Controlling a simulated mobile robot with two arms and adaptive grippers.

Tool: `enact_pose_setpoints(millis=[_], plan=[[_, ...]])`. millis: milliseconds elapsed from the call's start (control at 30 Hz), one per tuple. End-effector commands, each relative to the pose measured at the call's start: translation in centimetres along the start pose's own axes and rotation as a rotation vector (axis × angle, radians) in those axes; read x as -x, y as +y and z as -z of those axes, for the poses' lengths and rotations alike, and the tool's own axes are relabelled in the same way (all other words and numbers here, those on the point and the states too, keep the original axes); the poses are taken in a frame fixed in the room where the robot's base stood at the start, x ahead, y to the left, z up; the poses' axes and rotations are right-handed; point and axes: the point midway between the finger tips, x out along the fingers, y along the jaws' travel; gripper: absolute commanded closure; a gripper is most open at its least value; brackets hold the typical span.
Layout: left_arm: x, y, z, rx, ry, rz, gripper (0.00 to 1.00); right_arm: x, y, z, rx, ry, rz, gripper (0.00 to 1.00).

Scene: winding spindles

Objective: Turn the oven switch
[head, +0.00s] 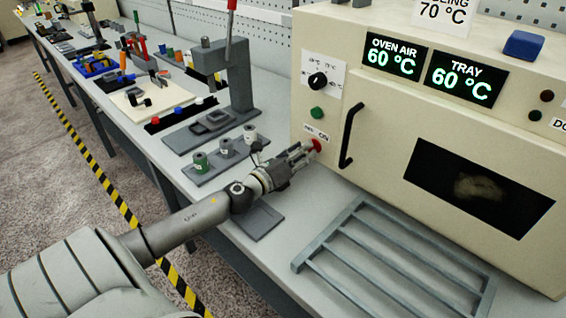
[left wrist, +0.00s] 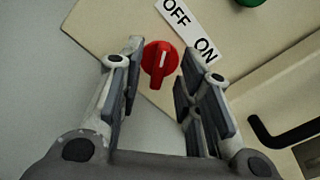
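The oven switch is a red rotary knob (head: 316,145) low on the left of the cream oven's front. In the left wrist view the knob (left wrist: 159,62) has a white mark pointing toward the upper part of the picture, near the OFF and ON label (left wrist: 192,30). My left gripper (head: 304,153) is open, its fingertips close to the knob. In the left wrist view the knob appears between the two fingers, with a gap on each side; I cannot tell how deep the fingers reach. My right gripper is in neither view.
A black door handle (head: 350,135) stands right of the switch. A green button (head: 317,112) and a black dial (head: 317,81) sit above it. A metal rack (head: 395,262) lies on the bench in front. A spindle holder (head: 215,163) and press (head: 238,85) stand at left.

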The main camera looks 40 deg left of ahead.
Motion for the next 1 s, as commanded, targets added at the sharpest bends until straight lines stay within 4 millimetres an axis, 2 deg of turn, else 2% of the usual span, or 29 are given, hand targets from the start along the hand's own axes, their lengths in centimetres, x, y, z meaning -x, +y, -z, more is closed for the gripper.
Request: enact_pose_setpoints(millis=[600,800,1000], plan=[[8.8,0.0,0.2,0.004,0.002,-0.002,0.68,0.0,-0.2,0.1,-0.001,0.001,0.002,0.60],[10.2,0.0,0.1,0.002,0.001,-0.001,0.68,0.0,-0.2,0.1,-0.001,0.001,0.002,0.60],[10.4,0.0,0.0,0.001,0.001,0.000,0.68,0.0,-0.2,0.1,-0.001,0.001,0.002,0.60]])
